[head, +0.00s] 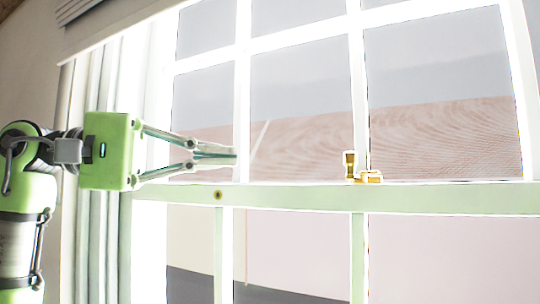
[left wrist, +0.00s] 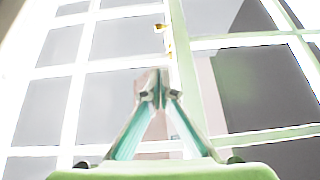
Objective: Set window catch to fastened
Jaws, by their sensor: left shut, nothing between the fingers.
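The brass window catch (head: 364,176) sits on the middle rail (head: 290,197) of the sash window, with its short knob standing upright at its left end. It also shows small in the left wrist view (left wrist: 161,28), beyond my fingertips. My left gripper (head: 236,155) is shut and empty. It points right, in front of the panes just above the rail, to the left of the catch and apart from it. The gripper also shows in the left wrist view (left wrist: 152,78). My right gripper is not in view.
Pale curtains (head: 95,110) hang at the left of the window, and a rolled blind (head: 110,22) hangs at its top left. A small dark round fitting (head: 218,195) sits on the rail below my left fingers. The space between my fingertips and the catch looks clear.

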